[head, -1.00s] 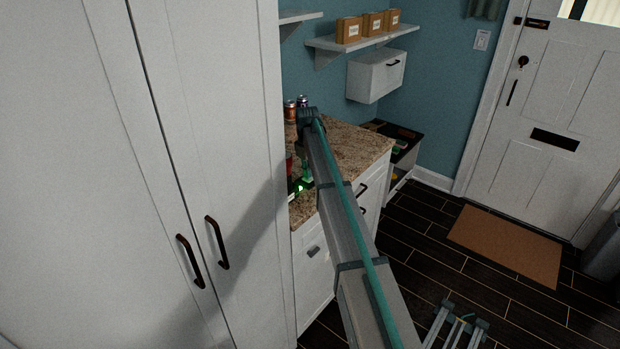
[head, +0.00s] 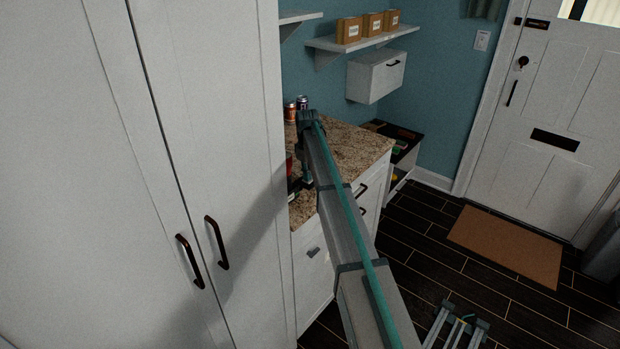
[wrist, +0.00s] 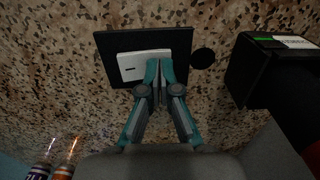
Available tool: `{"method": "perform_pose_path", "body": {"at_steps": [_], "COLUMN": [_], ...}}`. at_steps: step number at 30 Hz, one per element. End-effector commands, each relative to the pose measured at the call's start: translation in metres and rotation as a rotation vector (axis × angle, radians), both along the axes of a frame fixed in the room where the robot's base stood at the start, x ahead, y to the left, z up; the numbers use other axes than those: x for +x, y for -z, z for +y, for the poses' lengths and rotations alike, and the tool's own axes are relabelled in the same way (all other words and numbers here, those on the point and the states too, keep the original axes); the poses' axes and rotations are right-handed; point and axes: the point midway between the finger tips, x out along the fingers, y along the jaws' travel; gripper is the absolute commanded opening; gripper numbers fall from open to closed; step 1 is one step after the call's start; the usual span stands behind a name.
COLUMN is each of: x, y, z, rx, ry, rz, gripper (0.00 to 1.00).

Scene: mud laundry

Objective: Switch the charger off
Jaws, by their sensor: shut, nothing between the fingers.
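In the wrist view a flat black base (wrist: 112,70) lies on the speckled counter with a white rectangular piece (wrist: 135,66) on top. I take this to be the charger with its switch. My gripper (wrist: 160,66) is shut, its fingertips together at the right end of the white piece. They appear to touch or nearly touch it. In the head view my gripper is mostly hidden by my arm and the tall cabinet. No green light shows there now.
A black box (wrist: 252,75) with a green stripe and white label stands right of the base. A round black disc (wrist: 203,58) lies between them. Cans (head: 302,103) stand at the counter's back. The tall white cabinet (head: 215,120) borders the counter (head: 350,145) on the left.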

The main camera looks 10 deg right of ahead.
Motion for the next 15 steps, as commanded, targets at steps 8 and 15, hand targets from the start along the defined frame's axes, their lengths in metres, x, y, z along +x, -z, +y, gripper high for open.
{"method": "perform_pose_path", "body": {"at_steps": [8, 15], "x": [0.0, 0.0], "y": [-0.019, -0.037], "z": [0.0, 0.0], "rx": [0.0, 0.0], "ry": [0.0, 0.0], "rz": [-0.001, 0.0], "gripper": [0.0, 0.0]}}
